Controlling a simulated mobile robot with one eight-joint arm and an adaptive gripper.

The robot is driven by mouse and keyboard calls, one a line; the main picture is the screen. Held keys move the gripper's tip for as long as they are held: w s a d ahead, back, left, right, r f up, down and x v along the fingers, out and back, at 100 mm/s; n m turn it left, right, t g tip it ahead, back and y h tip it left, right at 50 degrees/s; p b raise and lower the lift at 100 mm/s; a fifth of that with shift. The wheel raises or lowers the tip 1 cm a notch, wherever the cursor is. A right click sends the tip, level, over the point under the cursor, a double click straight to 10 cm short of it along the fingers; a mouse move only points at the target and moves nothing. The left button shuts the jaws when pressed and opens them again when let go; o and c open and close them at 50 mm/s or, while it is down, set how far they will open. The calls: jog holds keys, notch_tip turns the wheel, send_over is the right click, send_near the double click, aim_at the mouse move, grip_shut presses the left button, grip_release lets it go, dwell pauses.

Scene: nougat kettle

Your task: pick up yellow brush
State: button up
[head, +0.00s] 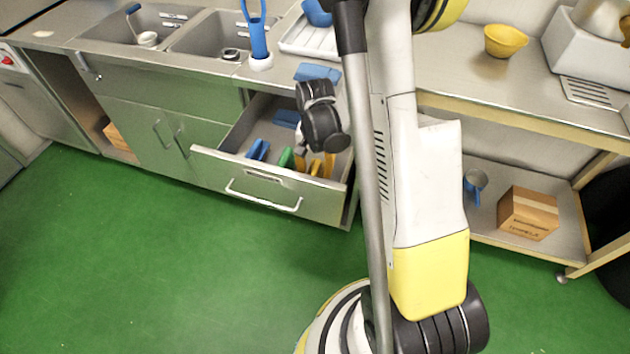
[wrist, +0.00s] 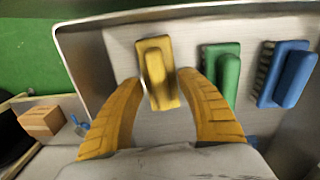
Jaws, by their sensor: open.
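The yellow brush (wrist: 155,72) lies in the open metal drawer, in the upper middle of the wrist view. My gripper (wrist: 162,88) is open, with its two yellow fingers on either side of the brush. The left finger is close to the brush's left edge; whether either finger touches it I cannot tell. In the head view my gripper (head: 320,167) reaches down into the drawer, and my wrist hides part of the inside. The yellow brush cannot be told apart from the yellow fingers there.
A green brush (wrist: 222,72) lies just right of my right finger, and a blue brush (wrist: 286,74) lies beyond it. The drawer (head: 268,190) has a raised front wall and side walls around my gripper. A cardboard box (head: 528,213) sits on the lower shelf at right.

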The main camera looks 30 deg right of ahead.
aim_at(315, 168)
jog(key=shift+f, duration=0.2)
jog(key=shift+c, duration=0.4)
grip_shut()
notch_tip(315, 168, up, 10)
jog(key=p, duration=0.5)
jog(key=c, duration=0.8)
grip_release()
grip_shut()
